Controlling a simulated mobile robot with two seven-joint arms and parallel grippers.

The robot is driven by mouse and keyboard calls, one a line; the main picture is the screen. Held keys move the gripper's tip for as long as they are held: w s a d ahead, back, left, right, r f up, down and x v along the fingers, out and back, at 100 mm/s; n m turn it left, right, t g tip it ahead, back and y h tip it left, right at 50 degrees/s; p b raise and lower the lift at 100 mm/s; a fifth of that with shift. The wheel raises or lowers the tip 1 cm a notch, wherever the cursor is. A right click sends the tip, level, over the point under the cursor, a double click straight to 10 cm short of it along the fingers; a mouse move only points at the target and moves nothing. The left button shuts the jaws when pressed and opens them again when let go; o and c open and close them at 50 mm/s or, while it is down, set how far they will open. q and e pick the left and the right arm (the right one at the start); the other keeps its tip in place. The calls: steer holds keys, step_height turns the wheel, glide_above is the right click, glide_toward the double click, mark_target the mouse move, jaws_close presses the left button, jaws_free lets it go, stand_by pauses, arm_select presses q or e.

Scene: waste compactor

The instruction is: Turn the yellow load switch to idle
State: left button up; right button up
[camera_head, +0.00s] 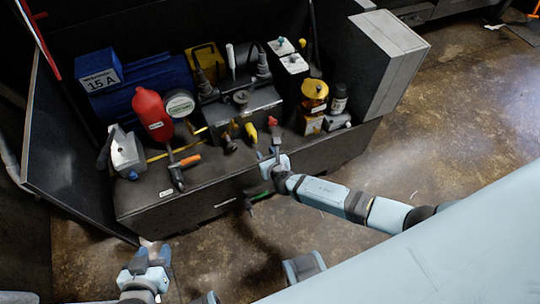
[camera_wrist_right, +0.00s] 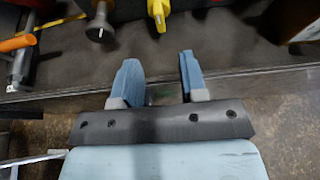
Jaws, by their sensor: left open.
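The yellow load switch (camera_head: 251,131) shows as a small yellow handle at the front of the dark grey unit on the bench. It also shows at the top of the right wrist view (camera_wrist_right: 158,12), cut by the frame edge. My right gripper (camera_head: 270,153) is at the bench's front edge, just in front of the switch. In the right wrist view its two blue fingers (camera_wrist_right: 157,72) are apart with nothing between them, short of the yellow handle. My left gripper (camera_head: 155,246) is open and low at the lower left, away from the bench.
A red-topped part (camera_head: 273,122) stands right of the yellow switch and a dark knob (camera_head: 229,145) left of it. A red bottle (camera_head: 152,113), an orange-handled tool (camera_head: 187,161) and a yellow-topped jar (camera_head: 314,90) also stand or lie on the bench (camera_head: 205,192). Floor is clear at right.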

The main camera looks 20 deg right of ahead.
steer(key=v, duration=0.3)
steer(key=shift+s+r+p, duration=0.15)
steer(key=shift+s+p, duration=0.15)
steer(key=shift+s, duration=0.05)
